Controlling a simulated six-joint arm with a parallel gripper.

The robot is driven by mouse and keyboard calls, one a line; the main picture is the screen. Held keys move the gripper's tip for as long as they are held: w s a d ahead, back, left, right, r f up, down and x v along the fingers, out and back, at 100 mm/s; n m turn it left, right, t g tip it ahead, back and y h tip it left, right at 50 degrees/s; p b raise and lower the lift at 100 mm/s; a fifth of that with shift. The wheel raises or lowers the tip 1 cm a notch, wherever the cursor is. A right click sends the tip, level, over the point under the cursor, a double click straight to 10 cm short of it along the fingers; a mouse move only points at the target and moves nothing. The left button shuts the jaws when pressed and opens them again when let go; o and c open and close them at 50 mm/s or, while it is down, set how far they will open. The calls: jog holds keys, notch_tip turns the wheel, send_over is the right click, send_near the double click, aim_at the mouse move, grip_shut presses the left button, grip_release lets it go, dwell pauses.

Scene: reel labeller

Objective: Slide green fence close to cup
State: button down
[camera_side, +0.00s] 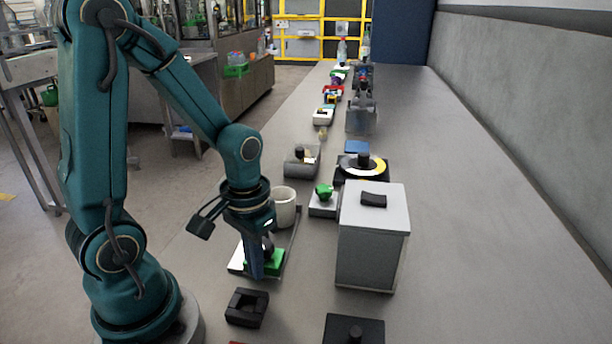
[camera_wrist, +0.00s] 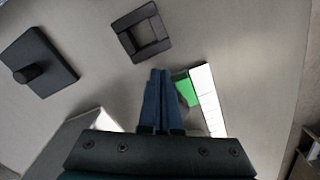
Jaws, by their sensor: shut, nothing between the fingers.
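The green fence (camera_side: 277,263) is a bright green block on a flat plate with a white strip (camera_side: 238,263). In the wrist view the green fence (camera_wrist: 186,89) lies just right of my fingers, beside the white strip (camera_wrist: 207,98). The white cup (camera_side: 284,206) stands at the far end of the plate, apart from the green fence. My gripper (camera_side: 258,268) points down at the fence, its dark blue fingers shut and empty. In the wrist view my gripper (camera_wrist: 161,74) shows its fingertips together next to the fence; I cannot tell whether they touch it.
A grey box (camera_side: 372,240) with a black handle stands right of the plate. A small block with a green knob (camera_side: 324,195) is near the cup. A black square frame (camera_side: 246,308) and a dark knobbed plate (camera_side: 354,330) lie in front. The bench's right side is clear.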

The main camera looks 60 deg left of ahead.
jog(key=shift+f, duration=0.25)
jog(key=shift+f, duration=1.1)
jog(key=shift+r, duration=0.55)
